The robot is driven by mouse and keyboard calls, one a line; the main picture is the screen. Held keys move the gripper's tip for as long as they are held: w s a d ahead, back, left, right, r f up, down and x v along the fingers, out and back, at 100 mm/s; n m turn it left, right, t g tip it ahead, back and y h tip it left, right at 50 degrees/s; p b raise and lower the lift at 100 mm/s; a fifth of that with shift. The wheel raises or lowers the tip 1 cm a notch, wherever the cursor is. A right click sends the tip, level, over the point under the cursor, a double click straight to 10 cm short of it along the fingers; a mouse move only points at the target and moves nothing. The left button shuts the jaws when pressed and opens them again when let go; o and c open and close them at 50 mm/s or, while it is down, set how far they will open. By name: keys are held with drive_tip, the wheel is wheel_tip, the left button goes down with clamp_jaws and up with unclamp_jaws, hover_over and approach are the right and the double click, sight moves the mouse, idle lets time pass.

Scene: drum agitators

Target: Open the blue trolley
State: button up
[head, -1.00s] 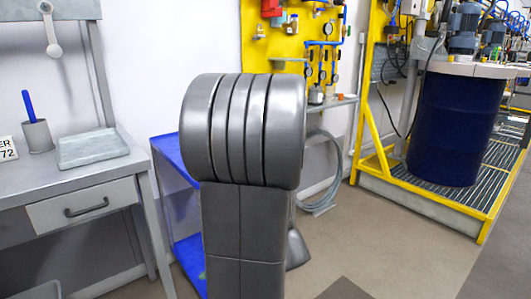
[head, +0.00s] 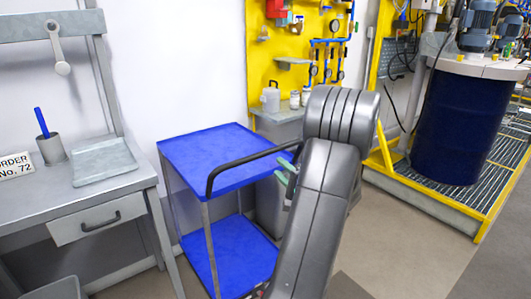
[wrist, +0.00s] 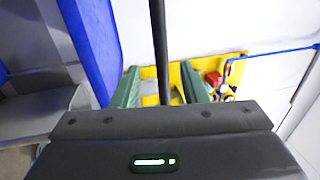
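The blue trolley (head: 205,150) stands at the middle left in the head view. It has a blue top, a blue lower shelf (head: 225,262) and grey posts, with open sides and no door or drawer visible. Its black bar handle (head: 240,164) runs along the near right side. My gripper (head: 287,172) is at the handle's far right end, partly hidden by my arm. In the wrist view, the green fingers of my gripper (wrist: 162,88) are apart, with the black handle (wrist: 160,45) running between them. I see gaps beside the bar; whether either finger touches it I cannot tell.
A grey workbench (head: 95,200) with a drawer stands close left of the trolley. A yellow panel (head: 285,50) with pipes and a grey shelf are behind it. A dark blue drum (head: 460,120) stands on a yellow-edged platform at right. The floor front right is clear.

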sight(266, 155)
drive_tip(key=p+x, duration=0.1)
drive_tip(key=x, duration=0.8)
drive_tip(key=shift+w+a, duration=0.15)
clamp_jaws()
